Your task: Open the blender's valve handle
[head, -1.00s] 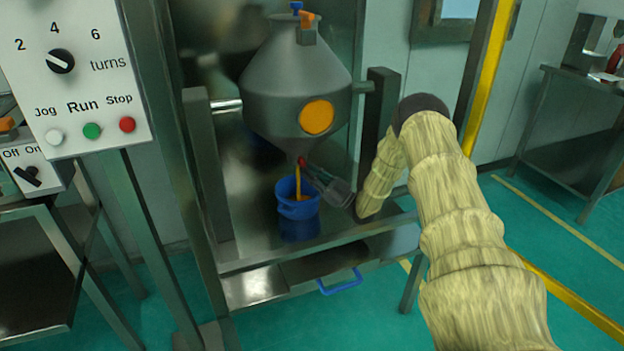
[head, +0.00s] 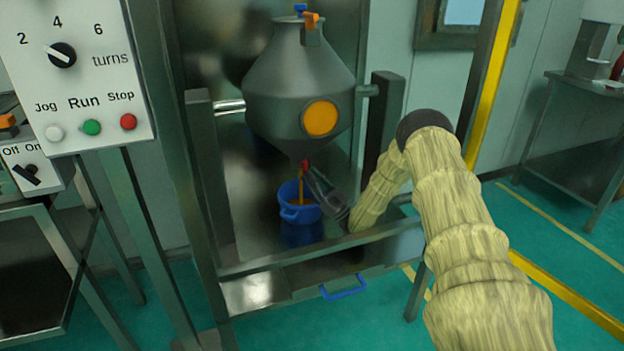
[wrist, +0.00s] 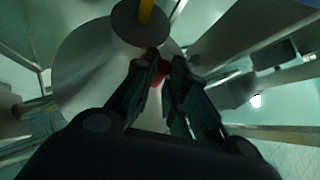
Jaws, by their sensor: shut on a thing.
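The grey cone-shaped blender (head: 285,92) hangs in its frame with an orange round disc (head: 320,118) on its front. Its red valve handle (head: 305,163) is at the bottom outlet. My gripper (head: 307,171) reaches in from the right, just below the blender, and is shut on the red handle. In the wrist view the red handle (wrist: 162,72) shows between my two fingers (wrist: 160,66), partly hidden by them. An orange stream (head: 300,183) runs from the outlet into a blue bucket (head: 299,211) right below.
A control panel (head: 75,75) with a turns knob and Jog, Run and Stop buttons stands at the left. The blender's right post (head: 383,120) stands close to my arm. A blue drawer handle (head: 343,288) sticks out at the front. Green floor lies open in front.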

